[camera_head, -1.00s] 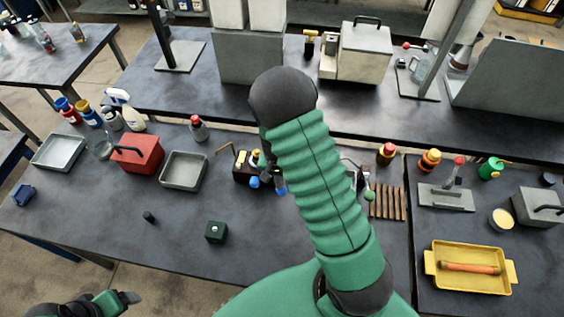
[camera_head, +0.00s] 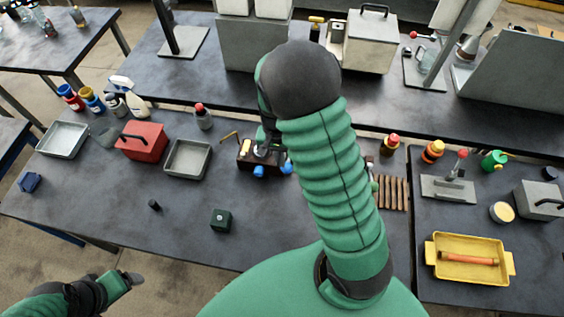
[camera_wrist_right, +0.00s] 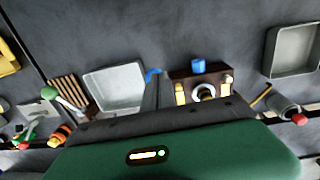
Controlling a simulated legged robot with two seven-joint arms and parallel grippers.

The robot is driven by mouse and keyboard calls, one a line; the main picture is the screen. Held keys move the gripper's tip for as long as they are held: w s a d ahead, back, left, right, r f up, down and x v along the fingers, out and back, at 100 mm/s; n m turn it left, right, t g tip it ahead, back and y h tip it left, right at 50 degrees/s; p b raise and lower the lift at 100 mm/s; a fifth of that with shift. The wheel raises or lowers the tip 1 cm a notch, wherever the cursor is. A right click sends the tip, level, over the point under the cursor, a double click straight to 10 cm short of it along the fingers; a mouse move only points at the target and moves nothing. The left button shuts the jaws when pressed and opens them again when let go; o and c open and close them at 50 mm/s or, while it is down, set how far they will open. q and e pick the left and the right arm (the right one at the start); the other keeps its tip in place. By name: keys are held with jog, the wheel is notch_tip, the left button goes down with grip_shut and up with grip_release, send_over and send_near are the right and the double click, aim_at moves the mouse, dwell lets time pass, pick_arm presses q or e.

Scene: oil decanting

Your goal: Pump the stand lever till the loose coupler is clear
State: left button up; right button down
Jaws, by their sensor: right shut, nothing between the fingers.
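A brown block stand (camera_head: 246,166) with blue knobs and yellow pegs sits on the near bench. It also shows in the right wrist view (camera_wrist_right: 184,74), with a pale ring fitting (camera_wrist_right: 204,92) at its middle. I cannot tell whether that ring is the loose coupler. A lever with a green ball (camera_wrist_right: 48,91) stands beside a slatted rack; in the head view my arm hides most of it. My right gripper (camera_head: 267,141) is at the stand's back edge, shut and empty; contact is unclear. Its dark fingers (camera_wrist_right: 156,90) overlap the stand's left end. My left gripper (camera_head: 133,278) is low at the left, away from the stand.
A grey tray (camera_head: 171,168) and red box (camera_head: 143,142) are left of the stand. A small black cylinder (camera_head: 154,205) and dark green cube (camera_head: 221,220) lie in front. A red-knobbed lever (camera_head: 457,163) and yellow tray (camera_head: 433,264) are at right. Bench front-left is mostly clear.

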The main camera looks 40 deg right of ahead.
pick_arm(q)
jog(key=shift+s+f, duration=0.15)
jog(key=shift+f, duration=0.05)
pick_arm(e)
jog(key=r, duration=0.1)
jog(key=a+r, duration=0.1)
jog(key=s+r, duration=0.1)
jog(key=r, duration=0.1)
jog(key=shift+s+a, duration=0.1)
jog(key=shift+a, duration=0.15)
pick_arm(q)
jog(key=shift+s, duration=0.2)
pick_arm(e)
jog(key=shift+s, duration=0.15)
pick_arm(q)
jog(key=s+b+x, duration=0.2)
jog(key=b+x, duration=0.8)
jog(key=b, duration=0.1)
jog(key=shift+f, duration=0.6)
pick_arm(e)
jog(key=s+a+f+n+t, duration=0.3)
jog(key=s+a+f+n, duration=0.1)
jog(key=a+f+n, duration=0.4)
jog(key=a+n, duration=0.2)
jog(key=a, duration=0.1)
jog(key=shift+s+f, duration=0.15)
jog(key=shift+s, duration=0.1)
